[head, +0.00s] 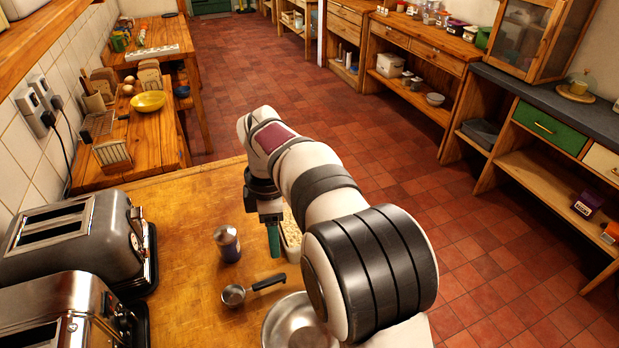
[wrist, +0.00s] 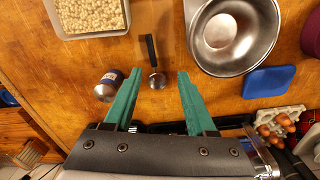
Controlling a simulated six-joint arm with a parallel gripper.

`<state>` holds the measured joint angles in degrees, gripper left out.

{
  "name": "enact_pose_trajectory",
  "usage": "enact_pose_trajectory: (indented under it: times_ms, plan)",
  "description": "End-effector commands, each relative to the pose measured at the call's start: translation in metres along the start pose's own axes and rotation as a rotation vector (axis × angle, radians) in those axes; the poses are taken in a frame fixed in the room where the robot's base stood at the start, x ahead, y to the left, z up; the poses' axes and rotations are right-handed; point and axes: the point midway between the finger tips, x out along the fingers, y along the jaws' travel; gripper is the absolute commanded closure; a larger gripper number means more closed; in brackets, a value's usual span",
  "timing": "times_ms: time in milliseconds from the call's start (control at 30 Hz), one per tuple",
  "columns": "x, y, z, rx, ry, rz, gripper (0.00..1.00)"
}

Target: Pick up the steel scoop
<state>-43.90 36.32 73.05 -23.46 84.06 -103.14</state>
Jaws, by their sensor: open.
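The steel scoop (head: 234,295) lies on the wooden table in the head view, its dark handle pointing right toward the metal bowl. In the wrist view the scoop (wrist: 157,80) shows its small round cup between the green fingertips, with the black handle running up and away. My gripper (wrist: 159,73) is open, with its two green fingers apart and nothing held between them. In the head view my gripper (head: 273,240) points down above the table, beyond the scoop, and the arm partly hides it. I cannot tell its exact height above the scoop.
A small metal-topped canister (head: 228,244) stands near the scoop; it lies close to the left finger in the wrist view (wrist: 108,86). A grain-filled tray (wrist: 62,28) and a blue pad (wrist: 268,82) are nearby. Toasters (head: 75,245) stand left.

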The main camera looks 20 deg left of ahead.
Motion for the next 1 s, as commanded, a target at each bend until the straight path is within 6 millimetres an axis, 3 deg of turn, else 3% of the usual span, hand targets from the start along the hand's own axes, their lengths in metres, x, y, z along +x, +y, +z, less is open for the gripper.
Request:
enact_pose_trajectory:
  times_ms: [33,133,500,633,833,1000]
  plan:
    - [0.012,0.009,-0.019,-0.117,-0.007,0.0,0.44]
    - [0.025,0.017,-0.037,-0.246,-0.013,0.003,0.44]
    - [0.117,0.017,-0.036,-0.258,-0.014,0.002,0.44]
    - [0.133,0.017,-0.036,-0.258,-0.014,0.003,0.44]
    - [0.172,0.015,-0.038,-0.256,-0.014,0.003,0.44]
    - [0.18,0.015,-0.038,-0.255,-0.013,0.006,0.44]
